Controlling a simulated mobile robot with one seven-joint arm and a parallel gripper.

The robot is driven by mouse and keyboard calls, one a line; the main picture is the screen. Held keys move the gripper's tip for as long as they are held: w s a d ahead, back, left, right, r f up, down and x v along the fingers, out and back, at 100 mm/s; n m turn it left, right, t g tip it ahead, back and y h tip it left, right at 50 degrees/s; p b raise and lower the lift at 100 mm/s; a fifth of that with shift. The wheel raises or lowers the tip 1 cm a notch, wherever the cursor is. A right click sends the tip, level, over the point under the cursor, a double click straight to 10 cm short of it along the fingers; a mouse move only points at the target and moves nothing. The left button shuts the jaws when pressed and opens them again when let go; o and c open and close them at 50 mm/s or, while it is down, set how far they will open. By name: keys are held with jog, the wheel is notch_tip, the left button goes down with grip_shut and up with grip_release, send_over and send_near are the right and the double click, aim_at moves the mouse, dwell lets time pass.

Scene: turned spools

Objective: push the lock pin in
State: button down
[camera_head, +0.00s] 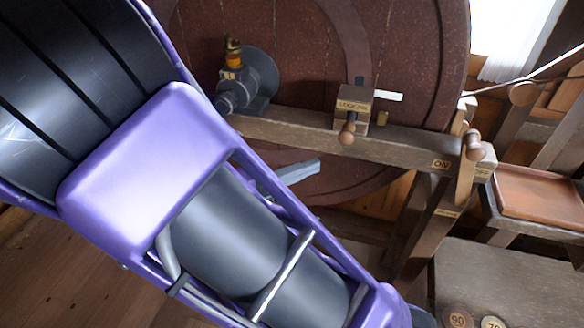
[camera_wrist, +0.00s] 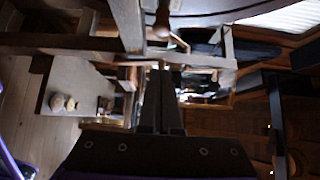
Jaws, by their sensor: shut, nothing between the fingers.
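The lock pin block (camera_head: 353,105), a small wooden housing labelled LOCK PIN, sits on the wooden rail in the head view. A brown round-ended pin knob (camera_head: 347,133) sticks out below its front face. My gripper's fingers (camera_wrist: 160,75) show in the wrist view, shut together and empty. A brown knob (camera_wrist: 162,20) appears beyond the fingertips, apart from them; I cannot tell whether it is the lock pin. In the head view my arm crosses from upper left to the bottom, and the gripper is out of sight there.
A large brown wheel (camera_head: 300,60) stands behind the rail (camera_head: 280,130). A wooden lever (camera_head: 467,165) stands at the ON/OFF plate on the right. A reddish tray (camera_head: 540,195) is at far right. Discs marked 90 (camera_head: 457,319) and 70 (camera_head: 492,322) lie on the bench (camera_head: 500,275).

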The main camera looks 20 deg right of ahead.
aim_at(342, 135)
jog(key=w+d, duration=0.1)
jog(key=d, duration=0.1)
jog(key=w+d+b, duration=0.1)
jog(key=w+d, duration=0.1)
jog(key=d, duration=0.1)
jog(key=w+d, duration=0.1)
jog(key=d, duration=0.1)
jog(key=shift+w+d+b, duration=0.15)
jog(key=shift+d+b, duration=0.15)
jog(key=shift+b, duration=0.05)
jog(key=shift+r, duration=0.1)
jog(key=shift+w+d+r+p, duration=0.3)
jog(key=shift+w+r+p, duration=0.15)
jog(key=shift+p, duration=0.7)
jog(key=shift+w+d+p, duration=0.2)
jog(key=shift+w+p, duration=0.2)
jog(key=shift+p, duration=0.25)
jog(key=shift+w+d+f+p, duration=0.5)
jog(key=shift+w+p, duration=0.15)
jog(key=shift+p, duration=0.3)
